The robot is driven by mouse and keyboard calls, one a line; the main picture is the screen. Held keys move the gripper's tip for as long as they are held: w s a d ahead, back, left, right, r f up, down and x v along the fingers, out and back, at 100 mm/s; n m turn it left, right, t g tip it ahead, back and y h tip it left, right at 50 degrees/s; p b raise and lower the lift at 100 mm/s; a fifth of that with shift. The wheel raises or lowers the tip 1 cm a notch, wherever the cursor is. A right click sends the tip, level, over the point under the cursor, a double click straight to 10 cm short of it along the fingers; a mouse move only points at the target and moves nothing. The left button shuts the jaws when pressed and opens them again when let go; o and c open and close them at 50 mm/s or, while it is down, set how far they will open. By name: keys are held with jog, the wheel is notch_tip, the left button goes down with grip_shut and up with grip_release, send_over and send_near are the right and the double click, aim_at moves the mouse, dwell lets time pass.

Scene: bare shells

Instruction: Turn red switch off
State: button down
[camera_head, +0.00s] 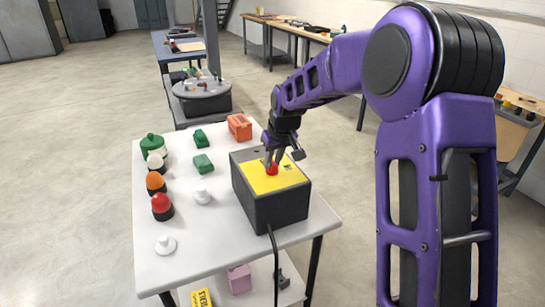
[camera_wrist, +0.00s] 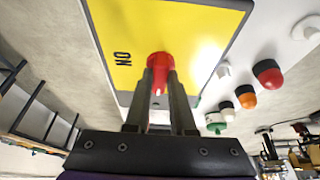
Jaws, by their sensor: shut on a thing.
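The red switch (camera_head: 272,168) stands up from the yellow top (camera_head: 258,181) of a dark box (camera_head: 272,208) on the white table. My gripper (camera_head: 272,163) reaches down to it from above. In the wrist view the red switch (camera_wrist: 159,68) sits between the two finger ends, and my gripper (camera_wrist: 160,82) is shut on it. The yellow plate (camera_wrist: 150,25) shows the word "ON" to the left of the switch. The fingers hide part of the switch, and I cannot tell which way it is set.
Red (camera_head: 162,206), orange (camera_head: 155,182), white and green domed lamps line the table's left side. A dark cable (camera_head: 274,262) hangs down the front.

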jog(key=shift+n, duration=0.5)
jog(key=c, duration=0.8)
grip_release()
jog(key=shift+o, duration=0.2)
jog(key=p+v, duration=0.1)
jog(key=v, duration=1.6)
jog(key=shift+d+r+p, duration=0.2)
jog(key=shift+d+p, duration=0.05)
jog(key=shift+p, duration=0.1)
